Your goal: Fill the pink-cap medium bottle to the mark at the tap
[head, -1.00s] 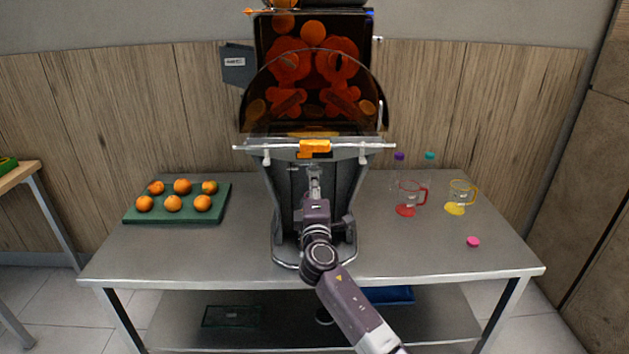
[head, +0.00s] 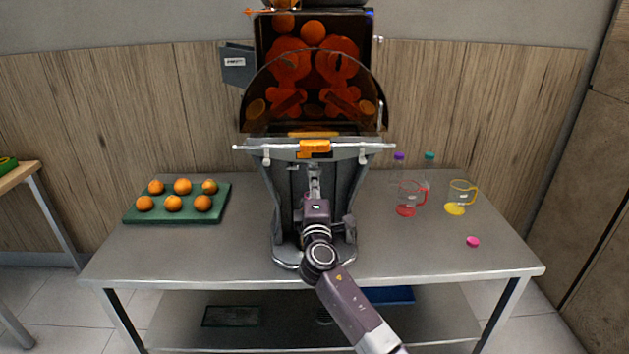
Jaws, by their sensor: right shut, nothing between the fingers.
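The orange juicer (head: 262,155) stands at the middle of the steel table, with an orange tap block (head: 314,147) on its front. My right gripper (head: 314,172) is shut and empty just below the tap block, in front of the juicer's lower recess. My arm covers much of that recess, and no bottle can be made out there. A loose pink cap (head: 473,242) lies on the table at the right. My left gripper is not in view.
A green tray (head: 170,217) with several oranges is on the left. A red-handled jug (head: 408,210), a yellow-handled jug (head: 457,208), a purple-capped bottle (head: 399,157) and a teal-capped bottle (head: 429,157) stand at the right. The front corners of the table are clear.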

